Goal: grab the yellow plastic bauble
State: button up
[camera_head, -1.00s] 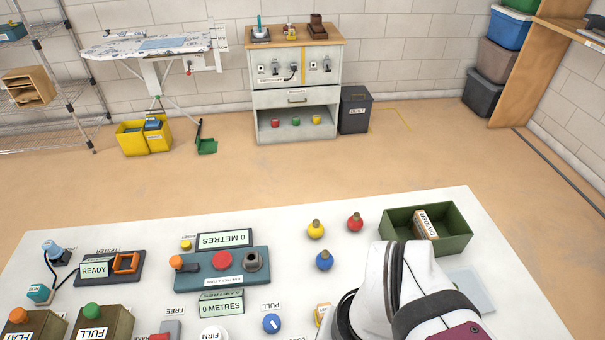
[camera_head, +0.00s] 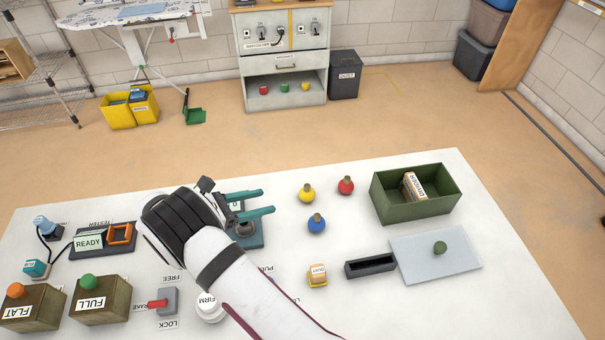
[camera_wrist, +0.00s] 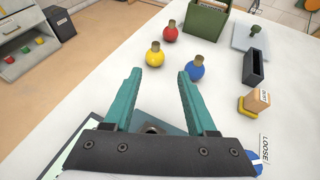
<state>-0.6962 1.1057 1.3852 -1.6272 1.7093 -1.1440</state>
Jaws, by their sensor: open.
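The yellow bauble (camera_head: 307,194) is a small round ball with a brownish cap, standing on the white table. It also shows in the wrist view (camera_wrist: 155,57), just beyond and between my fingertips. A red bauble (camera_head: 346,186) stands to its right and a blue bauble (camera_head: 316,224) stands in front of it. My gripper (camera_head: 268,201) has teal fingers; it is open and empty, to the left of the yellow bauble and apart from it. In the wrist view the blue bauble (camera_wrist: 195,70) is close to the right fingertip.
A green box (camera_head: 412,207) holding a labelled block stands at the back right. A dark narrow tray (camera_head: 370,266) and a grey plate (camera_head: 462,262) lie in front of it. The panel under my gripper is mostly hidden. Labelled boxes and controls fill the table's left side.

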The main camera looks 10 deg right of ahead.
aim_at(304, 188)
jog(key=x, duration=1)
jog(key=w+x, duration=0.1)
jog(key=x, duration=0.4)
jog(key=shift+w+d+r, duration=0.1)
jog(key=shift+w+r, duration=0.05)
jog(key=shift+w, duration=0.05)
grip_shut()
